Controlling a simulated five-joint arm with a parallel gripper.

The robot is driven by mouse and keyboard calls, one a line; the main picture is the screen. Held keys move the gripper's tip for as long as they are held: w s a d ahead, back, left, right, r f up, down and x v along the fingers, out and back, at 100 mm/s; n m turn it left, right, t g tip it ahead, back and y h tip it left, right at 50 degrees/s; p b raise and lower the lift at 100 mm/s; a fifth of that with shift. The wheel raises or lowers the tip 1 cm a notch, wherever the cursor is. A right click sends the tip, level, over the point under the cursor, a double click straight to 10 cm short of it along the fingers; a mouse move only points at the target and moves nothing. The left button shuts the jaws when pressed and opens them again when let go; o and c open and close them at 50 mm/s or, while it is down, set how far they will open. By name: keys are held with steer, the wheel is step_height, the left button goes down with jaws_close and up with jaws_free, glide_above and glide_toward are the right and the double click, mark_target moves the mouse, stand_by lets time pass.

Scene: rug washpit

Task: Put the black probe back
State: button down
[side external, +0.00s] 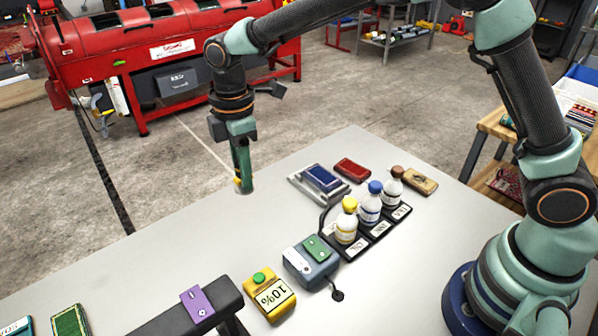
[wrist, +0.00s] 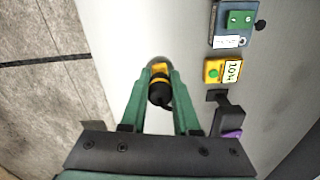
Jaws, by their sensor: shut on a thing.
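My gripper (side external: 242,184) points down close over the far left part of the grey table. In the wrist view its two green fingers (wrist: 160,88) are closed on the black probe (wrist: 160,92), which has a yellow band and a yellow part at its far end. In the side view the fingers hide most of the probe and only a bit of yellow shows. I cannot tell whether the probe touches the table. A black stand (side external: 178,318) with a purple label (side external: 197,303) is at the near edge; it also shows in the wrist view (wrist: 230,118).
A yellow box marked 10% (side external: 270,297) and a blue-grey box with a green top (side external: 311,262) stand near the stand. Several bottles (side external: 370,205) stand in a black rack. A clear tray with a blue block (side external: 321,180) lies behind. The table's left middle is clear.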

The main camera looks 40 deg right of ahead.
step_height(320, 180, down, 13)
steer(key=shift+r, duration=0.2)
stand_by(0.4)
steer(key=shift+f, duration=0.2)
steer(key=c, duration=0.7)
jaws_free()
steer(key=shift+o, duration=0.2)
